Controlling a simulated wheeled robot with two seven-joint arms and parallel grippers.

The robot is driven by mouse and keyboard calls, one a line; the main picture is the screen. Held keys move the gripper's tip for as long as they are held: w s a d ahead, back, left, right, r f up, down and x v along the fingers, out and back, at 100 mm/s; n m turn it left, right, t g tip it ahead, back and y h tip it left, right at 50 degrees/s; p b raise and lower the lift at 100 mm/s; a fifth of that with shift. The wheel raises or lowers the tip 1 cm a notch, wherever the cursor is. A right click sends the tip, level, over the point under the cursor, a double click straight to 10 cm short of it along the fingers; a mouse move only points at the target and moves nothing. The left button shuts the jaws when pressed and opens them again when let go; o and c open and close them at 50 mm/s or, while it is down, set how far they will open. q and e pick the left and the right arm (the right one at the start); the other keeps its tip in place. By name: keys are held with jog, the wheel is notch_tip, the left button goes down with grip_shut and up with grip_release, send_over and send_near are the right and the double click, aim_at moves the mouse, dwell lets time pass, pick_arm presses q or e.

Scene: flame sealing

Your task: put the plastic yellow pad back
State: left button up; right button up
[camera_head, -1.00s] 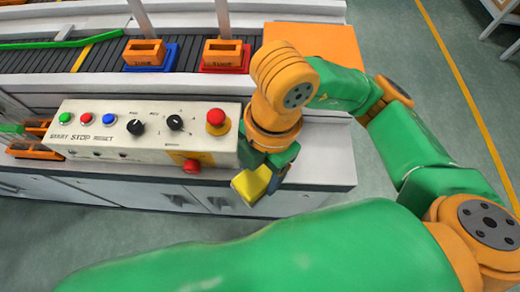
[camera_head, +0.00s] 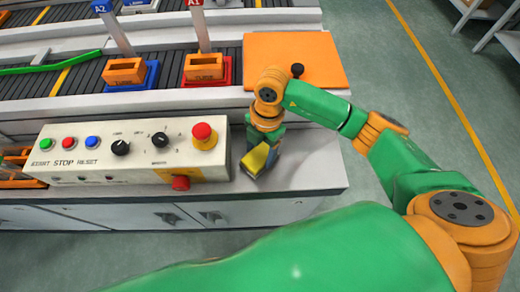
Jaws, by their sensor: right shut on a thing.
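The yellow pad (camera_head: 256,158) is held in my right gripper (camera_head: 260,160), which is shut on it just right of the control panel, over the grey counter. The gripper's fingers are small and partly hidden in this view. An orange board (camera_head: 292,55) with a black knob (camera_head: 297,70) lies at the back right, behind my right wrist.
The control panel (camera_head: 110,158) with buttons, dials and a red emergency knob (camera_head: 203,137) stands close left of my right gripper. Behind it, orange boxes sit in a blue tray (camera_head: 151,78) and a red tray (camera_head: 226,84) on the conveyor. Bare counter (camera_head: 315,165) lies to the right.

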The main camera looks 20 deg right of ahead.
aim_at(265, 150)
jog(key=shift+f, duration=0.15)
jog(key=o, duration=1.2)
jog(key=shift+r, duration=0.4)
notch_tip(265, 150, up, 12)
jog(key=d, duration=0.1)
jog(key=shift+w+d+f, duration=0.25)
jog(key=shift+w, duration=0.2)
